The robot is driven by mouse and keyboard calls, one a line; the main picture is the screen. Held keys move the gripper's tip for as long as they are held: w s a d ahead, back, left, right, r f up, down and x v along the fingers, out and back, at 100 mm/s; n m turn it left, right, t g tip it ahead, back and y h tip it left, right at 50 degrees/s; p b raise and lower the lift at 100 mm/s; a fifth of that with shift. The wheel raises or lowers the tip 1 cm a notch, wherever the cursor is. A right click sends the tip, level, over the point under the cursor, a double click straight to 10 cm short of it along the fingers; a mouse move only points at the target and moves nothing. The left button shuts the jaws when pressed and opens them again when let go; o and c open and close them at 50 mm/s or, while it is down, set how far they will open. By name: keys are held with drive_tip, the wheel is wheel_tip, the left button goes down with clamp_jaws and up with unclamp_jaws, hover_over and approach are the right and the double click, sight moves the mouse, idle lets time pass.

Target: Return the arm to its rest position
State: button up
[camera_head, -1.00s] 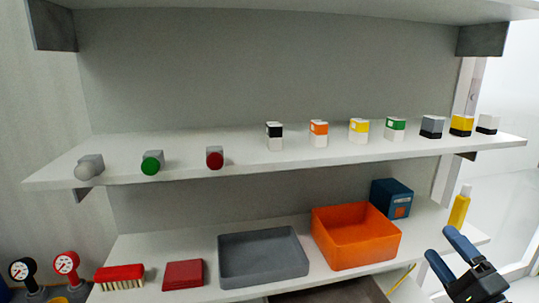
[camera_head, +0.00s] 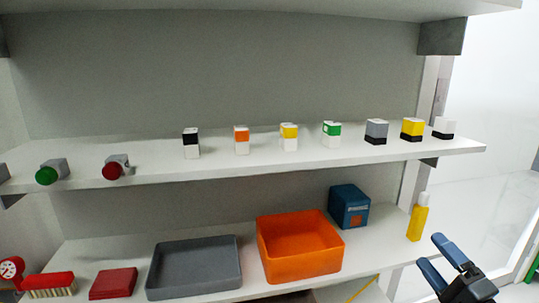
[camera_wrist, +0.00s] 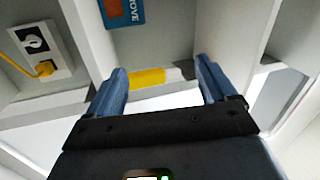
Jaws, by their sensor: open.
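My gripper (camera_head: 435,258) is at the lower right of the head view, with its two blue fingers spread apart and nothing between them. It is in front of the right end of the lower shelf, below and to the right of a yellow bottle (camera_head: 418,218). In the wrist view my gripper (camera_wrist: 165,85) also shows open and empty. The yellow bottle (camera_wrist: 148,78) appears beyond the fingers, apart from them. The rest of my arm is mostly out of view.
The upper shelf holds several small blocks and buttons. Open floor shows at the right.

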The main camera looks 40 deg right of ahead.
drive_tip(key=a+f+n+g+y+p, duration=0.2)
drive_tip(key=a+f+n+p, duration=0.15)
drive_tip(key=a, duration=0.65)
drive_tip(key=a+f+n+g+y+p, duration=0.2)
drive_tip(key=a+f+n+g+y, duration=0.15)
drive_tip(key=a, duration=0.55)
drive_tip(key=s+a+r+n+t+y+p, duration=0.1)
drive_tip(key=s+a+r+n+y+p, duration=0.1)
drive_tip(key=s+a+r+n, duration=0.2)
drive_tip(key=s+a+r+n+t+y+p, duration=0.1)
drive_tip(key=s+a+r+n, duration=0.4)
drive_tip(key=a+r+n, duration=0.6)
drive_tip(key=shift+s+a+r+y+p, duration=0.3)
drive_tip(key=shift+r+y+p, duration=0.35)
drive_tip(key=shift+p, duration=0.5)
drive_tip(key=shift+f, duration=0.2)
drive_tip(key=shift+c, duration=0.2)
